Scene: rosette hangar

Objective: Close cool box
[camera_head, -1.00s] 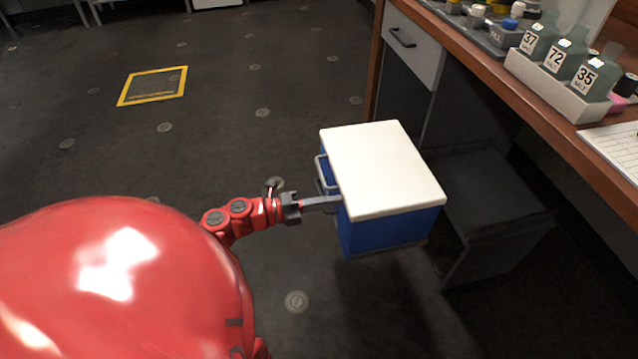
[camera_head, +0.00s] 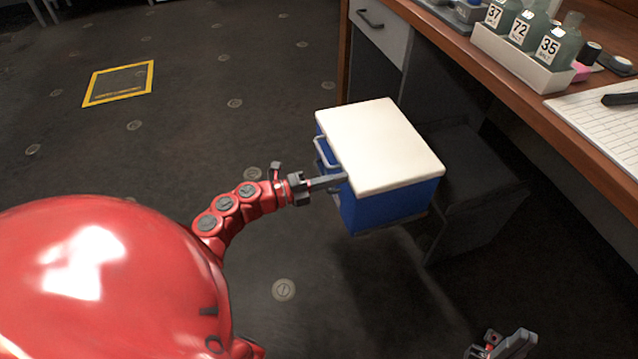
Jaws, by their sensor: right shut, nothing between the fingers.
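The cool box (camera_head: 385,210) has a blue body and a white lid (camera_head: 378,143). It stands low, beside the desk. The lid lies over the top of the body; I cannot tell whether a thin gap is left under it. A grey handle (camera_head: 322,152) is on the box's left side. My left gripper (camera_head: 330,182) reaches in from the left, its fingers at the lid's left edge, near the handle. Their tips are partly hidden, so I cannot tell if they are open. My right gripper (camera_head: 514,344) is at the bottom right edge, shut and empty, away from the box.
A wooden desk (camera_head: 505,85) runs along the right, with a white holder (camera_head: 530,62) of labelled bottles and a keyboard (camera_head: 604,118). A drawer front (camera_head: 379,30) is behind the box. Open dark floor with a yellow-edged square (camera_head: 119,83) lies to the left.

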